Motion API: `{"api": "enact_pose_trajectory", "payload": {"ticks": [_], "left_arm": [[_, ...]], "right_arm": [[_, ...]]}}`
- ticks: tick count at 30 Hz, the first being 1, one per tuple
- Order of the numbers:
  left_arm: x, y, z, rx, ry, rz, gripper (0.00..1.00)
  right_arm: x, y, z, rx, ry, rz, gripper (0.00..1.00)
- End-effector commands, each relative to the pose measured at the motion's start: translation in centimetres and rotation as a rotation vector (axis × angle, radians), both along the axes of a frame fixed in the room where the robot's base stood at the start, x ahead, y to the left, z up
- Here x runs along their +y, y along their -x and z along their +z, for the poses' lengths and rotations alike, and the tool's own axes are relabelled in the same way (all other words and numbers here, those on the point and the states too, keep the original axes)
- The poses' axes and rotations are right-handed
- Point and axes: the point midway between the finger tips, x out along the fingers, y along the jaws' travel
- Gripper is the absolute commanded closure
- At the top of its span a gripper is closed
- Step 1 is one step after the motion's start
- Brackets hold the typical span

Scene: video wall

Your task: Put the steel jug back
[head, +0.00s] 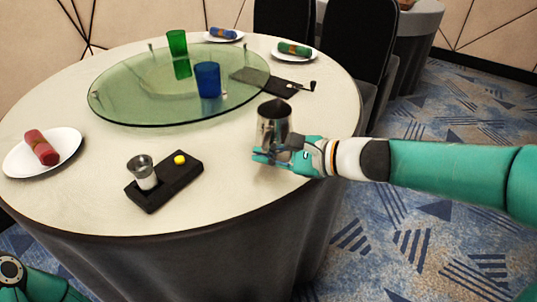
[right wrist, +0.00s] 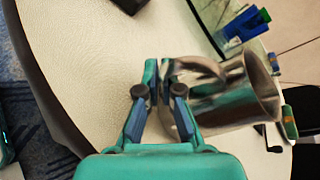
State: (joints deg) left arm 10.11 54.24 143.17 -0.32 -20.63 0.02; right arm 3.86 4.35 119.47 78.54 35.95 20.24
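The steel jug (head: 273,124) stands upright near the right edge of the round table, its mouth up. My right gripper (head: 272,156) is at the jug's near side and hides its lower part. In the right wrist view the jug (right wrist: 238,98) lies to the right of my right gripper (right wrist: 157,72). The fingers are drawn together on its curved handle. I cannot tell whether the jug's base touches the table. My left gripper is out of view; only part of my left arm shows at the bottom left.
A black tray (head: 151,198) with a small metal cup (head: 143,174) and a yellow ball (head: 180,160) lies left of the jug. A glass turntable (head: 130,105) holds a green cup (head: 178,50) and a blue cup (head: 208,80). A black mat (head: 262,82) lies behind the jug.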

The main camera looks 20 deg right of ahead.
Motion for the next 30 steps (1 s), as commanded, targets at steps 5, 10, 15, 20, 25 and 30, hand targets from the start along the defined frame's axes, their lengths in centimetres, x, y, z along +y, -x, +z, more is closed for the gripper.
{"api": "enact_pose_trajectory", "payload": {"ticks": [5, 10, 15, 20, 25, 30], "left_arm": [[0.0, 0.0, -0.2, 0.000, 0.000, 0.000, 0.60], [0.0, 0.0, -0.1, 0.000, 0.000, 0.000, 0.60], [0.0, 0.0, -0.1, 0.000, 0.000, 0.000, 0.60], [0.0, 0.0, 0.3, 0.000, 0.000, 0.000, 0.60], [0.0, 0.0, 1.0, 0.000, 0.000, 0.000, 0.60], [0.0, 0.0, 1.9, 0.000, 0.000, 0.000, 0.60]], "right_arm": [[0.0, 0.0, -0.1, 0.000, 0.000, 0.000, 0.78], [0.0, 0.0, -0.1, 0.001, 0.000, 0.001, 0.69], [0.0, 0.0, -0.1, 0.001, 0.000, 0.001, 0.69], [-0.4, 0.3, 0.3, -0.001, 0.000, -0.001, 0.69], [-2.3, 2.0, 1.3, -0.002, 0.002, -0.004, 0.69], [-4.8, 4.2, 2.6, -0.002, 0.001, -0.006, 0.69]]}}
